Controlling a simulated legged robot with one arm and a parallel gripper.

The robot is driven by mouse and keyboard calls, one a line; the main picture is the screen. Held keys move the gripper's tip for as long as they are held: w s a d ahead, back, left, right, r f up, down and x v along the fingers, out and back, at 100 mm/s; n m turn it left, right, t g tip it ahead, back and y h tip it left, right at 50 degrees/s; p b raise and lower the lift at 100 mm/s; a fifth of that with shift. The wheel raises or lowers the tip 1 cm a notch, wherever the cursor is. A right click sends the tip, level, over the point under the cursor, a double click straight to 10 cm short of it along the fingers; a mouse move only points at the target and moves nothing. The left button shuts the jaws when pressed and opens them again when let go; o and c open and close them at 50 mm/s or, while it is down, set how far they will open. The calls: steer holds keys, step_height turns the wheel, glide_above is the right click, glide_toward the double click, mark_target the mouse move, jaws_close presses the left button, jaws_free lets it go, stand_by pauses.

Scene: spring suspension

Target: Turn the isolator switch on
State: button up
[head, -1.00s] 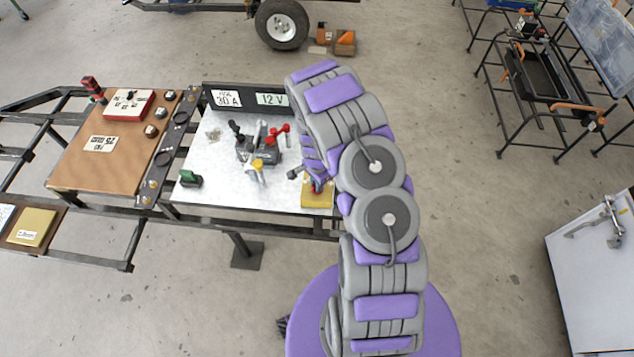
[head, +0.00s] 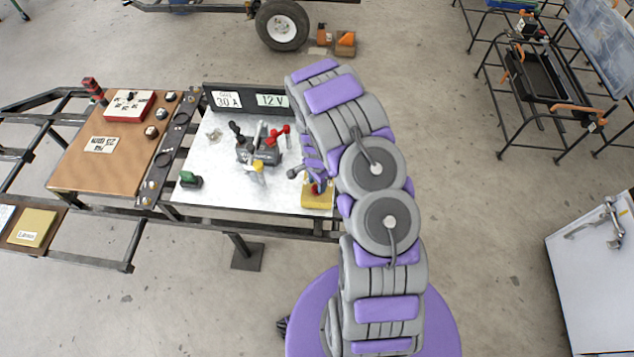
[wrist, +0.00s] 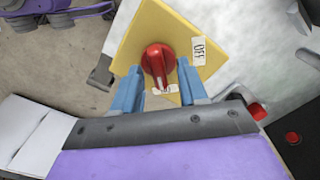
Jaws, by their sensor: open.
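The isolator switch is a red rotary knob (wrist: 158,60) on a yellow plate (wrist: 135,45) in the wrist view. A white OFF label (wrist: 199,50) is right of the knob. A second small label (wrist: 165,90) below it is partly hidden and I cannot read it. The knob's narrow end, with a pale mark, points down toward that label. My gripper (wrist: 160,88) is open, with one blue finger on each side of the knob's lower part; I cannot tell whether they touch it. In the head view the yellow plate (head: 318,203) is at the panel's right front, partly hidden by my gripper (head: 318,182).
The pale panel (head: 215,185) also carries a cluster of clamps and red-handled parts (head: 262,150) and a green switch (head: 190,180). A dark sign board with 30 A and 12 V (head: 245,98) stands behind. A brown board (head: 100,165) lies left.

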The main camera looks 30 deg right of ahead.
step_height(320, 180, up, 17)
steer(key=p, duration=0.2)
steer(key=shift+f, duration=0.2)
stand_by(0.5)
